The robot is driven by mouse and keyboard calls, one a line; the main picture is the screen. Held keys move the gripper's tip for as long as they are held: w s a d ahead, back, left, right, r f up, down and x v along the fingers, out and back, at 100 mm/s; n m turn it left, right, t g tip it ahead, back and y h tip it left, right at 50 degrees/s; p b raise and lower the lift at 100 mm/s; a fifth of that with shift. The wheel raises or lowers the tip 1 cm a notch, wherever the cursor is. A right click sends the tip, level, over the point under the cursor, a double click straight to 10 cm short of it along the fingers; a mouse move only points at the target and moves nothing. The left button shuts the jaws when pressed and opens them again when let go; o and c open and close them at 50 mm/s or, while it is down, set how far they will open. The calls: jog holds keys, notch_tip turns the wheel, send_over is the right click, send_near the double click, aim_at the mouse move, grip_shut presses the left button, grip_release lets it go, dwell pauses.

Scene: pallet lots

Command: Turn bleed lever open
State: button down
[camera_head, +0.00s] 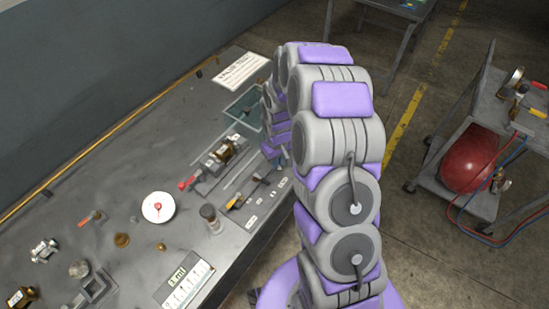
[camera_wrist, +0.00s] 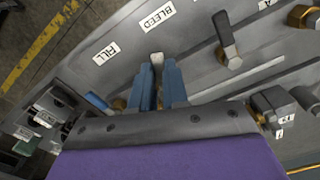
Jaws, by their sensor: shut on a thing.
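In the wrist view my gripper (camera_wrist: 158,68) has its two blue fingers closed around the pale grey tip of a lever (camera_wrist: 157,57). Brass shows lower down between the fingers; the rest of the lever is hidden by them. The white BLEED label (camera_wrist: 157,17) lies on the grey panel just beyond this tip, so I take it for the bleed lever. The FILL label (camera_wrist: 106,53) is to the left. In the head view my arm covers much of the gripper area, and the lever's angle cannot be told.
A dark lever with a pale end (camera_wrist: 228,42) stands to the right, and a blue-handled lever (camera_wrist: 97,101) to the left. On the bench (camera_head: 130,185) are a round gauge (camera_head: 158,206), a green-grey tray (camera_head: 243,112) and loose fittings. A cart with a red tank (camera_head: 470,160) stands right.

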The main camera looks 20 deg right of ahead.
jog(key=shift+w+d+r+n+p, duration=0.1)
jog(key=shift+w+d+n+p, duration=0.2)
jog(key=shift+n, duration=0.45)
jog(key=shift+d+f+n+p, duration=0.15)
jog(key=shift+n+p, duration=0.3)
jog(key=shift+n, duration=0.25)
jog(key=shift+w+d+r+n+p, duration=0.2)
jog(key=shift+n+p, duration=0.15)
jog(key=shift+n, duration=0.4)
jog(key=c, duration=1.1)
grip_release()
jog(key=shift+s, duration=0.1)
notch_tip(320, 180, up, 17)
jog(key=shift+p, duration=0.7)
